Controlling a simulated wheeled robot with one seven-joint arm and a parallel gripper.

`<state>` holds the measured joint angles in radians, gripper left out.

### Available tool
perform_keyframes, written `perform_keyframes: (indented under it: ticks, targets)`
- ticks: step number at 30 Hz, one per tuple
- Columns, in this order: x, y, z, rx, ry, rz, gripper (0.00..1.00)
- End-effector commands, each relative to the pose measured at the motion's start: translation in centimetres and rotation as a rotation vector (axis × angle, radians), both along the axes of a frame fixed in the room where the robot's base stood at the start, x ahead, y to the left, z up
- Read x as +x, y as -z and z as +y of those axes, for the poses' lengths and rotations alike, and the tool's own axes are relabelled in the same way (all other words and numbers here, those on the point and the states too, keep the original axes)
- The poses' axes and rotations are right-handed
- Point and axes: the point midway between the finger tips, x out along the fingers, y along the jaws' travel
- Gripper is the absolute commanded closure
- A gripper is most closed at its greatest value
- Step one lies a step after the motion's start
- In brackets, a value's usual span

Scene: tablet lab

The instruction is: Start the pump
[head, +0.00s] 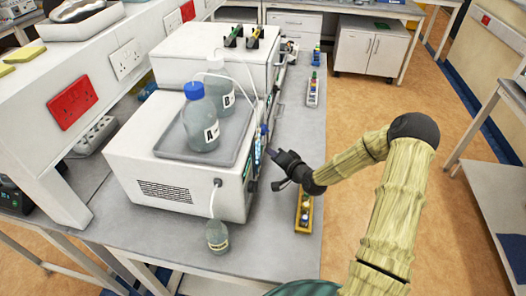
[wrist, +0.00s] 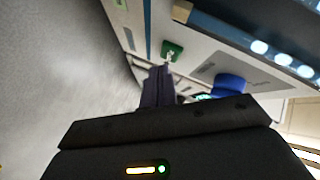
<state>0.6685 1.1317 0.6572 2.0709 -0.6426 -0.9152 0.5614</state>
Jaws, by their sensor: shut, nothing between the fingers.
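The pump, a white box-shaped machine (head: 185,170), stands on the grey bench with a grey tray of bottles on top. Its front panel faces right and is seen edge-on in the head view. In the wrist view, the panel (wrist: 205,60) carries a green square button (wrist: 172,50) with a white mark, and a blue round part (wrist: 232,84). My gripper (head: 272,154) is shut and empty, close to the panel. In the wrist view, my dark fingertips (wrist: 158,72) are just below the green button. I cannot tell whether they touch it.
Bottle A with a blue cap (head: 200,120) and bottle B (head: 219,90) stand in the tray (head: 170,147). A small bottle (head: 217,237) stands at the bench front with a tube in it. A yellow vial rack (head: 304,212) sits below my gripper. Another white unit (head: 190,65) is behind.

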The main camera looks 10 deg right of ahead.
Motion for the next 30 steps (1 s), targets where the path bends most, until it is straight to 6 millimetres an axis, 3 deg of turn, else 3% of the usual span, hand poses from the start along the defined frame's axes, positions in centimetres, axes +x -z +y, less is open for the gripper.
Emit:
perform_keyframes:
  ticks: [30]
  targets:
    - [0.33, -0.05, 0.99, 0.0, -0.001, 0.0, 1.0]
